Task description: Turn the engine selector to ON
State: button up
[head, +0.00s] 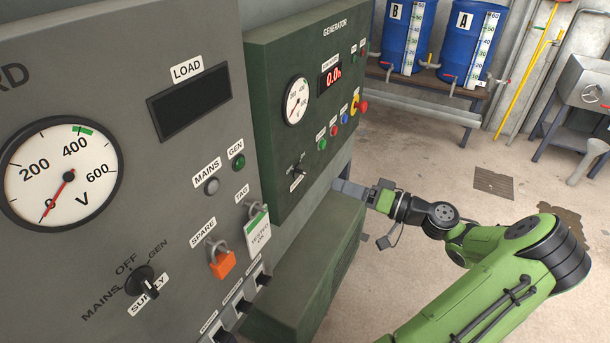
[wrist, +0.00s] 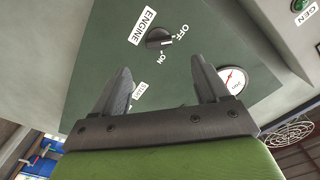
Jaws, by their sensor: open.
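The engine selector is a small black knob on the green generator panel. In the wrist view the engine selector (wrist: 158,39) has an ENGINE label on one side and OFF and ON marks on the other; its handle appears to point nearer OFF. In the head view the engine selector (head: 297,168) sits low on the left of the generator panel (head: 268,75). My gripper (wrist: 160,66) is open and empty, with its fingers spread wide and the knob visible beyond the gap, apart from them. In the head view my gripper (head: 339,187) is right of and slightly below the selector.
A grey switchboard (head: 110,130) with its own supply selector (head: 142,281) stands close on the left. A green housing (head: 310,270) juts out below the generator panel. Several buttons and a yellow-based red knob (head: 361,106) are on the panel. Open floor lies right.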

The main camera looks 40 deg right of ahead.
aim_at(306, 174)
jog(key=b+x, duration=0.1)
jog(key=x, duration=0.9)
jog(key=shift+f, duration=0.15)
jog(key=c, duration=1.1)
jog(key=shift+o, duration=0.2)
